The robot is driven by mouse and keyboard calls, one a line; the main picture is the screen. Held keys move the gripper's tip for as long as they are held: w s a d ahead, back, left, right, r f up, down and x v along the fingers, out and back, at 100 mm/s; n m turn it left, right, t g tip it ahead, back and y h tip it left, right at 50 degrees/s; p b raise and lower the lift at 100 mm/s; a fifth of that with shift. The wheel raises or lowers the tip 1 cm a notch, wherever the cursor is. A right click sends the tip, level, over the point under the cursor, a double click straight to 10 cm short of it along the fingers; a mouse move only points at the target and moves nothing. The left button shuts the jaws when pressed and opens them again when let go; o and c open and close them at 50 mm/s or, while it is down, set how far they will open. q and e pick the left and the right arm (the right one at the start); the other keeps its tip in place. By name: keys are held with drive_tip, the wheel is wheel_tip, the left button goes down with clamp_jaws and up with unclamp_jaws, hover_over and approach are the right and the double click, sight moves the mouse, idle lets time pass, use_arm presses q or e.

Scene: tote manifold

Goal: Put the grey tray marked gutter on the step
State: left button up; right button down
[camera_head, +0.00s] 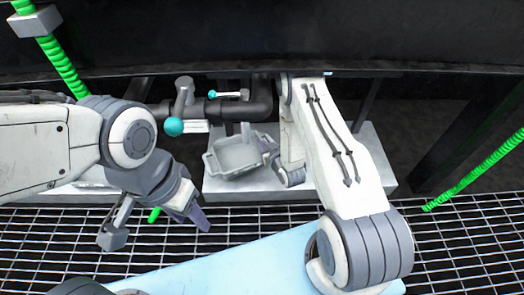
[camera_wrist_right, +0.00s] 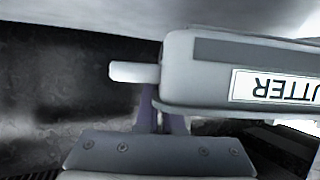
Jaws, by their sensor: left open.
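The grey tray (camera_head: 236,155) is at the middle of the head view, over the pale grey step (camera_head: 300,185). It looks a little tilted; I cannot tell whether its base touches the step. In the right wrist view the tray (camera_wrist_right: 205,85) is close, with its label reading "UTTER" upside down and a short tab sticking out. My right gripper (camera_head: 268,145) is at the tray's right end; in its wrist view the fingers (camera_wrist_right: 162,118) are close together against the tray, their tips partly hidden by it. My left gripper (camera_head: 192,216) is open and empty over the grating, left of the step.
A dark pipe (camera_head: 262,98) with teal-knobbed valve handles (camera_head: 174,126) runs behind the tray. Green hoses (camera_head: 62,65) hang at left and right. The metal grating (camera_head: 460,235) lies in front, and the step's right part is clear beyond my right arm.

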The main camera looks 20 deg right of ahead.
drive_tip(key=f+b, duration=0.3)
drive_tip(key=shift+w+f, duration=0.3)
drive_tip(key=shift+f, duration=0.05)
drive_tip(key=shift+r, duration=0.1)
drive_tip(key=c, duration=1.5)
unclamp_jaws()
drive_tip(key=o, duration=0.5)
drive_tip(key=shift+c, duration=0.2)
